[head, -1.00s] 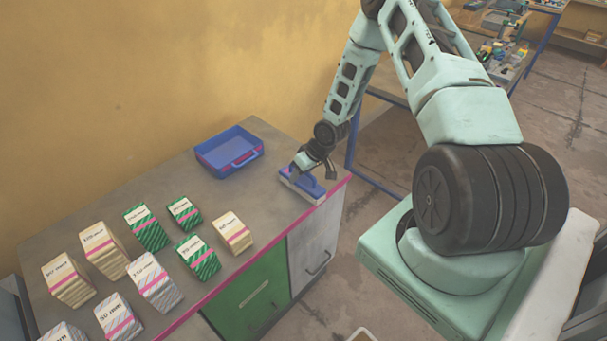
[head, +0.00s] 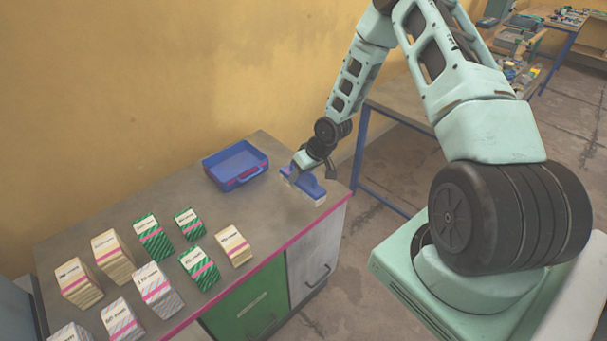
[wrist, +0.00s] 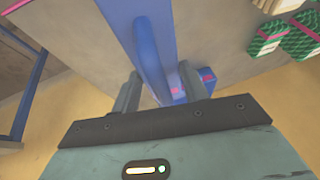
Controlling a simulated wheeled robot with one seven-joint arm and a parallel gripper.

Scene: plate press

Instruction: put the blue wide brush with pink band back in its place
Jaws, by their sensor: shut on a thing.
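The blue wide brush (head: 314,189) is at the right end of the grey worktop, with its pale bristle edge facing down and toward the front. My gripper (head: 305,172) is above it and shut on it. I cannot tell whether the bristles touch the worktop. In the wrist view the brush (wrist: 147,45) runs as a long blue bar up from between the two fingers of my gripper (wrist: 155,88). I cannot make out its pink band for sure. A small blue piece with pink marks shows by the right finger; I cannot tell what it belongs to.
A blue open tray (head: 222,184) stands left of the brush near the yellow wall. Several labelled, banded stacks (head: 152,237) fill the left and middle worktop. The worktop (head: 272,205) between them and the brush is clear. A bench (head: 395,105) stands behind on the right.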

